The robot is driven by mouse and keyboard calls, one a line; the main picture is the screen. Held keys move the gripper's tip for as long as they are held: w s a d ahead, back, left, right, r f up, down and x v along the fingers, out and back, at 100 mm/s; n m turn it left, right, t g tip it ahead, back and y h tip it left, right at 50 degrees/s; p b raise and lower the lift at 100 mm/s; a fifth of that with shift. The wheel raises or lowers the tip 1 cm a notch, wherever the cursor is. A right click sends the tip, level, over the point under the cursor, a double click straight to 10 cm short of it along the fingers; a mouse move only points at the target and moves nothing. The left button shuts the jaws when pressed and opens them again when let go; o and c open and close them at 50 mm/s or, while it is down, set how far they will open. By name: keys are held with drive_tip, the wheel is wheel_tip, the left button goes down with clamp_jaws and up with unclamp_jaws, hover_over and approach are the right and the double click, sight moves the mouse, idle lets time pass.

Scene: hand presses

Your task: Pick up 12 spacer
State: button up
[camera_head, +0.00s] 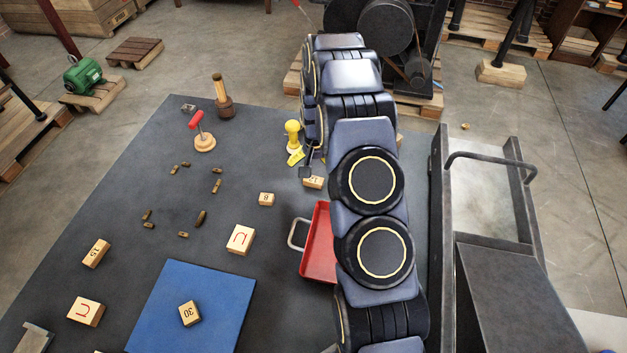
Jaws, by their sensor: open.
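A small wooden block (313,183) lies on the dark table just left of my arm. Its marking is small and partly hard to read; it looks like the 12 spacer. My gripper (309,170) is open just behind and above this block, its far side partly covered by my own arm. I cannot tell whether a finger touches the block.
Wooden blocks marked 8 (267,199), 15 (96,253) and 30 (189,314) are on the table; the 30 rests on a blue mat (235,290). A red tray (319,245) is partly behind my arm. A yellow-topped tool (292,133) stands near the gripper.

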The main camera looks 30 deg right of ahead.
sight(313, 179)
drive_tip(key=f, duration=0.4)
drive_tip(key=shift+w+f, duration=0.2)
drive_tip(key=shift+f, duration=0.1)
drive_tip(key=c, duration=0.9)
drive_tip(key=shift+r, duration=0.1)
